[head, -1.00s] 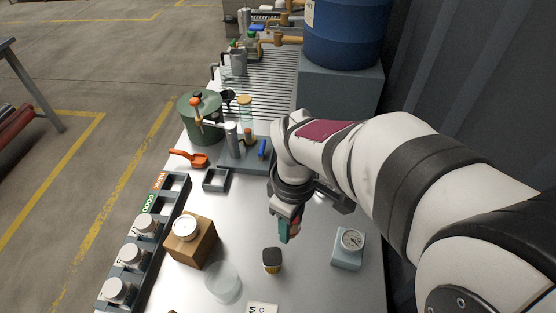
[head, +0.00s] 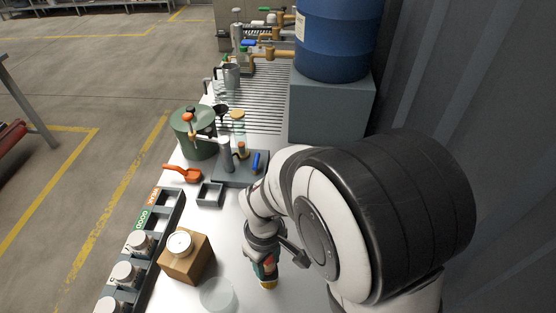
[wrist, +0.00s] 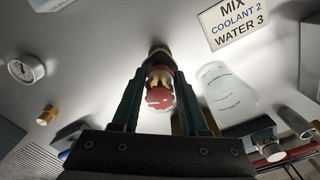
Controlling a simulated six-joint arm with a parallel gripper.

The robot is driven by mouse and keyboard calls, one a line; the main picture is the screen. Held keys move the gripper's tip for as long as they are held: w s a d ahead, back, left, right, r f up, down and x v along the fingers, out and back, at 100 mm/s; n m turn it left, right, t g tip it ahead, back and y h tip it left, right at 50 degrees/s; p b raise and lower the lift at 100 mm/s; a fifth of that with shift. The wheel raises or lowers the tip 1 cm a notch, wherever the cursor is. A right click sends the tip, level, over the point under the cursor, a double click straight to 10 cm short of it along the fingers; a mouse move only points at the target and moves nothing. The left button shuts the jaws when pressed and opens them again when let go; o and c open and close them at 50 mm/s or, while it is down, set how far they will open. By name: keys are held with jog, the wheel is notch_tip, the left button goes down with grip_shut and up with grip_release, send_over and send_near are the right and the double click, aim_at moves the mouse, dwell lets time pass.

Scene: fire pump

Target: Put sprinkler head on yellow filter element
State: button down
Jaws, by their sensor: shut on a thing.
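My gripper (wrist: 158,98) has green fingers and is shut on the sprinkler head (wrist: 159,92), a red piece with brass parts. It also shows in the head view (head: 266,268), pointing down at the table. The yellow filter element (wrist: 158,54), dark with a yellow band, lies just beyond the sprinkler head in the wrist view. In the head view the yellow filter element (head: 268,284) shows directly below the fingertips, its upper part hidden. I cannot tell whether the sprinkler head touches it.
A clear beaker (head: 217,294) stands close to the left, with a wooden block (head: 187,262) bearing a gauge beyond it. A label card (wrist: 236,22) and a round gauge (wrist: 25,69) show in the wrist view. A rack (head: 133,265) of white cups lines the left edge.

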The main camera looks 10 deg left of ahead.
jog(key=shift+f, duration=0.2)
jog(key=shift+c, duration=2.1)
grip_release()
notch_tip(320, 180, up, 12)
jog(key=shift+f, duration=0.1)
jog(key=s+d+r+m+y, duration=0.1)
jog(key=s+d+r+m, duration=0.1)
jog(key=s+d+m, duration=1)
jog(key=s+m, duration=0.2)
jog(key=m, duration=0.2)
jog(key=shift+y, duration=0.4)
jog(key=shift+s+r, duration=0.1)
